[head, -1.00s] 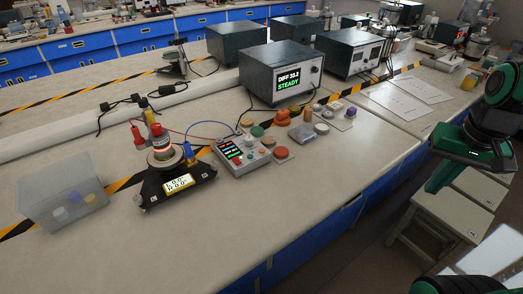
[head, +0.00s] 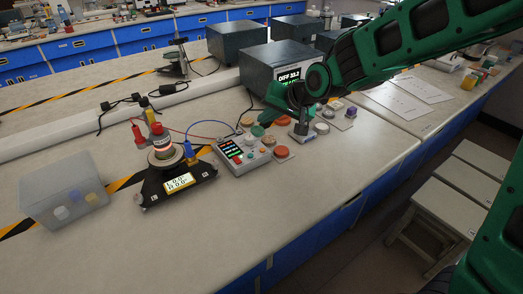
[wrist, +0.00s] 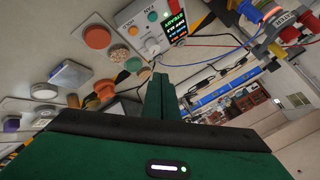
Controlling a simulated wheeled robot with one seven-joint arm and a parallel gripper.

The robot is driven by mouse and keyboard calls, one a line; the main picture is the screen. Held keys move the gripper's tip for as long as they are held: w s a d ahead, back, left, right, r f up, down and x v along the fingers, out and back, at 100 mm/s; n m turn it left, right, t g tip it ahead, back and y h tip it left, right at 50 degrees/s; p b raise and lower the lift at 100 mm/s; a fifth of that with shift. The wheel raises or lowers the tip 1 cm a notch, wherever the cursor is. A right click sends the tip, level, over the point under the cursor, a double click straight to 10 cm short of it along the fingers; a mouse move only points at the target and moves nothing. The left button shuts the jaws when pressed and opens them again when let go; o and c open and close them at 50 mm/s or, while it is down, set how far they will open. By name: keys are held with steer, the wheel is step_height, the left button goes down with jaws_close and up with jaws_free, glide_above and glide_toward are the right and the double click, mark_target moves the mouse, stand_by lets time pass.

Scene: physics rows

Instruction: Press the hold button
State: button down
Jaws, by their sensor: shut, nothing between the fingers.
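An orange-red round button (head: 281,152) sits on a small plate beside the control box (head: 236,166) in the head view. My gripper (head: 266,117) is above the bench, behind the button and near the green round cap (head: 257,131). In the wrist view my gripper's fingers (wrist: 161,88) are together and empty, with the tips close to the green cap (wrist: 133,64) in the picture. The tips are apart from the orange button; their height is unclear.
Other round caps, including an orange one (wrist: 105,89), and a grey block (wrist: 70,75) stand close by. A black stage (head: 177,185) with cables and a clear bin (head: 65,198) are to the left. Instrument boxes (head: 270,68) stand behind. The front bench top is clear.

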stand_by(0.4)
glide_toward(262, 150)
steer(key=shift+w+a+f, duration=0.4)
steer(key=shift+w+a, duration=0.2)
steer(key=shift+w, duration=0.15)
steer(key=shift+w+a+f, duration=0.4)
steer(key=shift+w+a, duration=0.25)
steer(key=shift+w, duration=0.1)
steer(key=shift+w+a+f, duration=0.35)
steer(key=shift+w+a, duration=0.25)
steer(key=shift+w, duration=0.2)
steer(key=shift+f, duration=0.1)
steer(key=shift+f, duration=0.3)
steer(key=shift+f, duration=0.35)
stand_by(1.2)
steer(key=shift+r, duration=0.8)
